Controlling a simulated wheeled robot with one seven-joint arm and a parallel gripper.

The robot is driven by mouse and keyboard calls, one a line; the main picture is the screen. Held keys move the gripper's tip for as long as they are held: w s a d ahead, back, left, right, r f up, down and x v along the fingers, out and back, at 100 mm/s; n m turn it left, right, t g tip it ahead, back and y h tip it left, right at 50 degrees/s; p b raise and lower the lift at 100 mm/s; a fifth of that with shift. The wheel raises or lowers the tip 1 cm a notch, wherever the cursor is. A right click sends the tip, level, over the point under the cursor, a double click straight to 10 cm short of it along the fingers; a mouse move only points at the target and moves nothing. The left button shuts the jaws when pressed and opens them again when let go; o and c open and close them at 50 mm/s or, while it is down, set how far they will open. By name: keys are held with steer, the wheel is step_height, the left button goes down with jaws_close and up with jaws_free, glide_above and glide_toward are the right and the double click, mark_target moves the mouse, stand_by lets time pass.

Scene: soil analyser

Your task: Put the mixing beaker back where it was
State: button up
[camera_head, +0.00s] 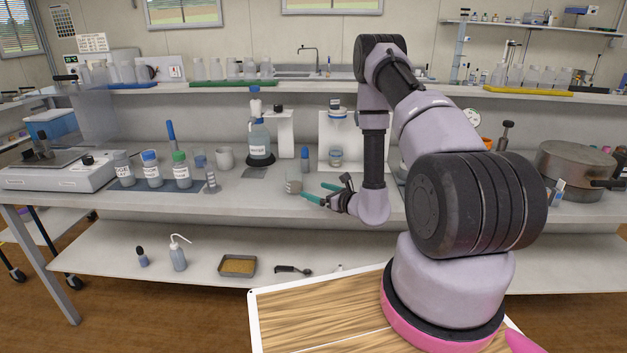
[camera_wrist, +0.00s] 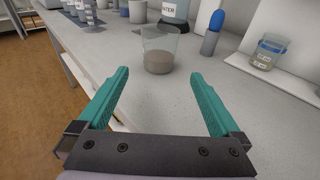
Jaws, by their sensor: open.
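The mixing beaker looks to be the clear beaker (camera_head: 294,184) with grey-brown contents, upright on the bench near its front edge. It also shows in the wrist view (camera_wrist: 160,52), just beyond the fingertips and roughly centred between them. My gripper (camera_head: 317,192) has teal fingers and is to the right of the beaker in the head view. In the wrist view my gripper (camera_wrist: 160,85) is open and empty, with bare bench between its fingers. The fingers look apart from the beaker.
A second beaker (camera_head: 336,156) sits in a white stand (camera_head: 372,140). Several labelled bottles stand on a dark mat (camera_head: 128,185) to the left. The bench front is fairly clear.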

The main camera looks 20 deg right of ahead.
steer(key=s+a+r+n+g+y, duration=0.2)
steer(key=a+r+n+g+y, duration=0.15)
steer(key=r, duration=0.45)
steer(key=s+a+r+n+g+y, duration=0.2)
steer(key=a+r+n, duration=0.2)
steer(key=r, duration=0.4)
steer(key=s+a+r+n+g+y, duration=0.2)
steer(key=a+r+n+y, duration=0.15)
steer(key=r, duration=0.35)
steer(key=s+a+r+n+g+h, duration=0.2)
steer(key=s+r+n+g+h, duration=0.3)
steer(key=s+r+n, duration=0.55)
steer(key=s+d+r+n+t+h, duration=0.5)
steer(key=s+d+r+h, duration=0.4)
steer(key=s+d, duration=0.4)
